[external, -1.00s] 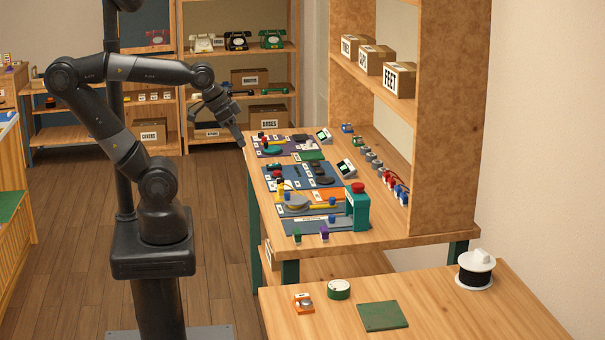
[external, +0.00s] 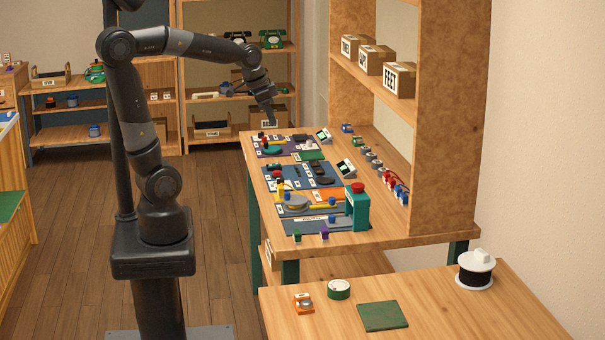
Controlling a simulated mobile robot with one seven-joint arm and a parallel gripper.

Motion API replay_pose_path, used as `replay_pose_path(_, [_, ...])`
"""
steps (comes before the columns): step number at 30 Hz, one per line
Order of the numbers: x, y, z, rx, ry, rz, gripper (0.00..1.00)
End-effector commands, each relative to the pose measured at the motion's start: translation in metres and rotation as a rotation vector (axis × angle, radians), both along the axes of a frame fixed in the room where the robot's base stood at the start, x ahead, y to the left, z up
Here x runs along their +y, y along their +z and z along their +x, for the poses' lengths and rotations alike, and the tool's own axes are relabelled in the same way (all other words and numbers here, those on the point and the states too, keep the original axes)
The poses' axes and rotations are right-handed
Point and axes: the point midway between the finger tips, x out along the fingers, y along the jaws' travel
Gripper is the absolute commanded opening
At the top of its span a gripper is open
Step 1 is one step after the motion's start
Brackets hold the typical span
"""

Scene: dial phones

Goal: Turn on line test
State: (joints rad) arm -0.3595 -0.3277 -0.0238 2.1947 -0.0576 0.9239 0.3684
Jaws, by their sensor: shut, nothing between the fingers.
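My gripper (external: 272,121) is shut and empty. It points down above the far end of the workbench (external: 400,232), apart from the things there, as far as this view shows. Two small units with screens stand on the bench: one at the far end (external: 323,135) and one nearer the middle (external: 346,169). An orange unit (external: 303,302) with a round silver top sits on the near table. The labels are too small to read, so I cannot tell which thing is the line test or whether it is on.
Coloured mats with phone parts (external: 300,176) cover the bench's left side. A teal press (external: 357,208) with a red top stands near its front. Several small coloured parts (external: 397,188) line the right. A spool (external: 475,270) and a green pad (external: 382,316) are on the near table.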

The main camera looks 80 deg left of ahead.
Motion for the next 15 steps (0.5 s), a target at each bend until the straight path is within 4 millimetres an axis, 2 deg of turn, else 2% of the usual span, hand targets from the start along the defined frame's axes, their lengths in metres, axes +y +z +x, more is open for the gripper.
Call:
replay_pose_path(1, [0.015, -0.003, 0.008, 0.014, 0.008, -0.002, 0.00])
replay_pose_path(6, [0.065, -0.012, 0.031, 0.053, 0.010, 0.000, 0.00])
replay_pose_path(15, [0.165, -0.041, 0.054, 0.109, 0.009, -0.019, 0.00])
